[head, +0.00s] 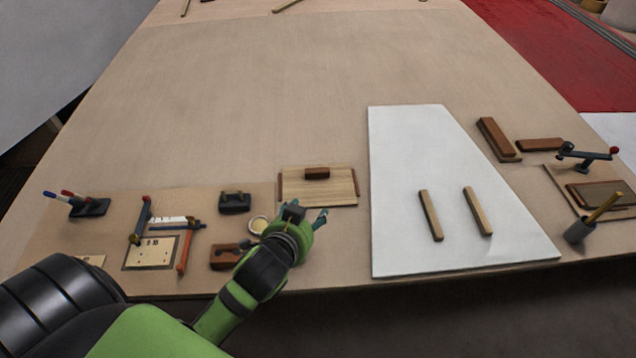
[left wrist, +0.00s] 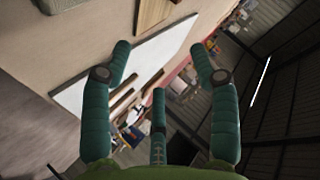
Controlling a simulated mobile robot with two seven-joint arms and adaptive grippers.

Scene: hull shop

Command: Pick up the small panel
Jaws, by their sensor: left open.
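The small panel (head: 340,187) is a light wooden board lying on the bench, with a dark brown block (head: 317,173) on its upper middle. My left gripper (head: 313,216) is just in front of the panel's near edge, with its teal fingers apart. In the left wrist view the open fingers (left wrist: 160,50) have nothing between them that they touch. A wooden piece at the top of that view looks like the panel (left wrist: 152,13). My right gripper is in neither view.
A large white sheet (head: 400,150) with two wooden strips lies right of the panel. A black block (head: 234,202), a small round dish (head: 259,225) and a brown block (head: 224,257) sit left of my gripper. The bench beyond the panel is clear.

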